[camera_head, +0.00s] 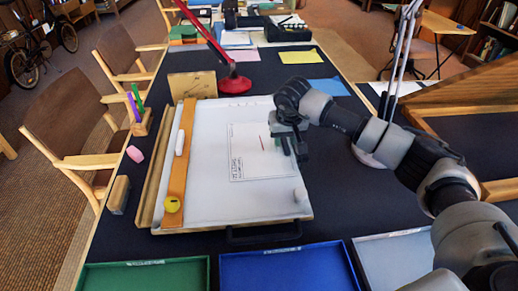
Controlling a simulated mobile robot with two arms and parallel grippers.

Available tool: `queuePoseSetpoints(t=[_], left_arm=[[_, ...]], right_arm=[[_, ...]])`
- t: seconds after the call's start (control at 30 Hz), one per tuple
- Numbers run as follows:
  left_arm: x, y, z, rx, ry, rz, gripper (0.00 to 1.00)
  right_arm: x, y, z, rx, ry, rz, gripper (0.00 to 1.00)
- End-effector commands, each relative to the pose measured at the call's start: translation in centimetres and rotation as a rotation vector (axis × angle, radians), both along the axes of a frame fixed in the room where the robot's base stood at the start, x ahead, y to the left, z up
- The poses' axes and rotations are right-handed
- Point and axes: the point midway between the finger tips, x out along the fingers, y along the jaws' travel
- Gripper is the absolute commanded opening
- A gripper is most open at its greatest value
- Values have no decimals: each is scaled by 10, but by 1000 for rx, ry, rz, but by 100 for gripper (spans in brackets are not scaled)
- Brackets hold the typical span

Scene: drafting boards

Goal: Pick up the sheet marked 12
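A white sheet (250,160) with a printed frame, small lettering down its left side and a short red line lies on the white drafting board (215,205). The lettering is too small to read, so I cannot tell whether it is marked 12. My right gripper (290,153) points down at the sheet's right edge and hides part of it. I cannot tell whether its fingers are apart or touch the sheet. My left gripper is out of view.
A wooden straightedge (180,150) crosses the board's left side, with a yellow round item (172,204) on it. Green (150,275), blue (285,270) and grey (395,255) trays line the front. A red lamp (234,84) stands behind; a wooden frame (470,85) is at right.

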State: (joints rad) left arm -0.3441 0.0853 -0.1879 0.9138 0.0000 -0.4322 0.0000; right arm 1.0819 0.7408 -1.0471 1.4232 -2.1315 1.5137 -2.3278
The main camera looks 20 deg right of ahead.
Motion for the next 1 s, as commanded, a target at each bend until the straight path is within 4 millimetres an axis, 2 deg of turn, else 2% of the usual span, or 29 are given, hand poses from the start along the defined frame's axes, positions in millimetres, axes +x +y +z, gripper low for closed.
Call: queuePoseSetpoints(t=[0.83, 1.0], left_arm=[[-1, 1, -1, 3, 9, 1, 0], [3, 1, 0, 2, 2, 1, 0]], right_arm=[[0, 0, 0, 0, 0, 0, 36], [0, 0, 0, 0, 0, 0, 10]])
